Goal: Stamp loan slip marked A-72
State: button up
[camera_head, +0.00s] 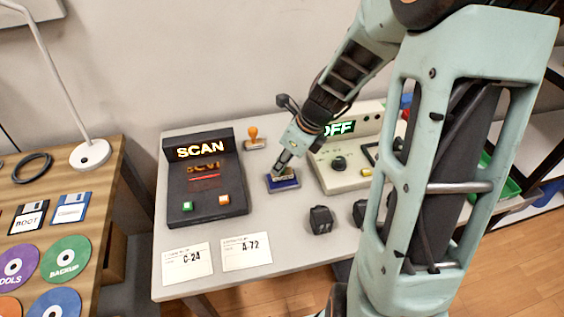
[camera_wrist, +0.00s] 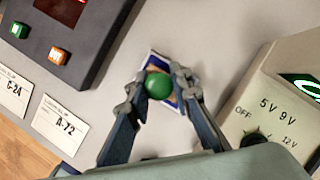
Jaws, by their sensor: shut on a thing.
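My gripper (camera_head: 283,168) is shut on a round green knob (camera_wrist: 158,85), which looks like a stamp handle. Both fingertips (camera_wrist: 161,82) sit on either side of the knob. Directly below is a small blue pad (camera_head: 284,184) with a light border; it also shows in the wrist view (camera_wrist: 154,60). I cannot tell whether the held thing touches the pad; its base is hidden. The white slip A-72 (camera_head: 246,251) lies flat at the table's front, and shows left in the wrist view (camera_wrist: 59,124). Slip C-24 (camera_head: 187,263) lies to its left.
A dark SCAN device (camera_head: 203,177) stands behind the slips. An orange-handled stamp (camera_head: 253,138) stands at the back. A beige device (camera_head: 344,172) with a green OFF display is right of the pad. A small black block (camera_head: 321,219) lies in front of it.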

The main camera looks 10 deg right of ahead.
jog(key=shift+f, duration=0.6)
dwell(1.6)
notch_tip(320, 180, up, 7)
jog(key=p, duration=0.6)
jog(key=shift+r+p, duration=0.1)
jog(key=shift+p, duration=0.3)
